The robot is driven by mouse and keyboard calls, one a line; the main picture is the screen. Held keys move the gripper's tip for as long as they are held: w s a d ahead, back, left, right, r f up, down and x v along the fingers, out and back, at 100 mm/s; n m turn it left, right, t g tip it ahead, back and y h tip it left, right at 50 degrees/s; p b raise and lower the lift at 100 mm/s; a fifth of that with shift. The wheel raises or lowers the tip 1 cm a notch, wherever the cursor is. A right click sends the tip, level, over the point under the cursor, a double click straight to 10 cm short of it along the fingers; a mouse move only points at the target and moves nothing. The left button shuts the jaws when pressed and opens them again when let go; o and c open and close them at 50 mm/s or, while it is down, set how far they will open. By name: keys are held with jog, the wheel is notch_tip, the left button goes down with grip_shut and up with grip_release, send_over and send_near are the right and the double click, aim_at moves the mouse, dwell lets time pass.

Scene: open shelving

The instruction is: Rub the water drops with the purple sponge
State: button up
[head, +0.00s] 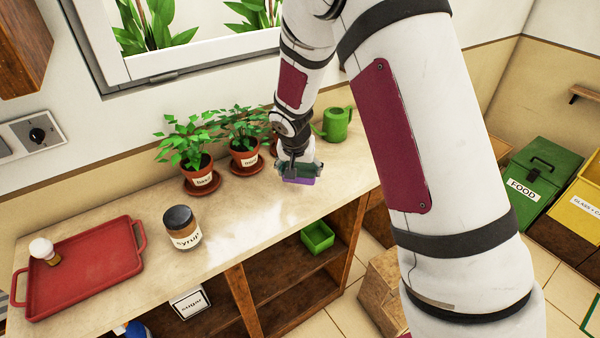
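My gripper (298,172) points down over the countertop (240,225), right of the middle plant pot. The purple sponge (299,181) is held between its fingers, and only its lower part shows. The sponge is at or just above the counter surface; I cannot tell whether it touches. I cannot make out separate water drops; the counter left of the sponge has pale glossy patches that may be reflections.
Potted plants (203,171) on saucers stand along the wall, with a green watering can (337,124) behind my gripper. A syrup jar (183,229) and a red tray (90,267) holding a small white-topped item stand to the left. The front middle counter is clear.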

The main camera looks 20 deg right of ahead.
jog(key=shift+r+p, duration=0.55)
jog(key=shift+r, duration=0.75)
